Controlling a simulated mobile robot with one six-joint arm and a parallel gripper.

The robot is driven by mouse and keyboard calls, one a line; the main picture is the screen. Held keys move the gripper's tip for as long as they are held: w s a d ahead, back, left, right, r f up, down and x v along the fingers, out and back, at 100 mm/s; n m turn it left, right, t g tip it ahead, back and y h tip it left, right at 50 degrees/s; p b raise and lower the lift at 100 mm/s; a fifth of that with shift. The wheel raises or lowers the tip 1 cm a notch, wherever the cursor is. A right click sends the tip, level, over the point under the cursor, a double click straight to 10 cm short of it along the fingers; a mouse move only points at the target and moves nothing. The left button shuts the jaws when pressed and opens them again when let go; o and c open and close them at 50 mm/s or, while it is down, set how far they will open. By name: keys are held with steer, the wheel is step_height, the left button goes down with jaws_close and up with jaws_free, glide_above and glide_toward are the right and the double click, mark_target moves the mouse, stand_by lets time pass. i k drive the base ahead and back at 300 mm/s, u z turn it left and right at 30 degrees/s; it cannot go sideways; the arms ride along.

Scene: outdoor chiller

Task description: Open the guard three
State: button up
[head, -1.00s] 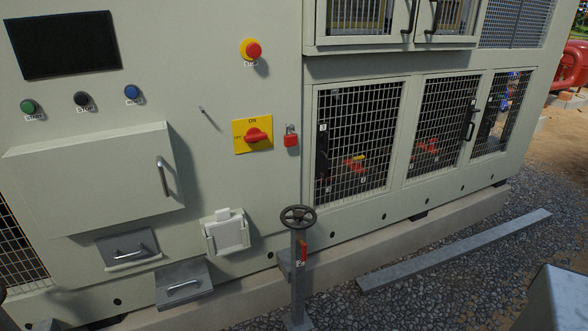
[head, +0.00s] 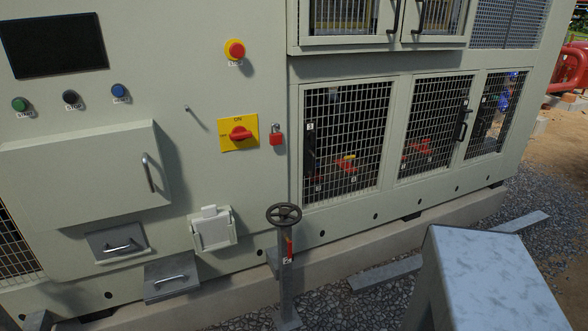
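The guard marked 3 (head: 365,110) is the leftmost of the lower mesh panels on the pale green cabinet in the head view. It looks shut, flush with its frame. A black vertical handle (head: 310,155) is at its left edge, below the small "3" label. Red valve parts and a yellow tag show behind the mesh. My gripper is not in view.
A handwheel on a post (head: 284,213) stands in front, left of the guard. A grey metal block (head: 490,275) fills the near lower right. A metal rail (head: 385,272) lies on the gravel. Two more mesh panels (head: 435,125) are to the right.

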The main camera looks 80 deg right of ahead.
mark_target(307, 158)
steer(key=z, duration=0.1)
steer(key=i, duration=0.45)
steer(key=z, duration=1.3)
steer(key=i, duration=0.65)
steer(key=u, duration=0.15)
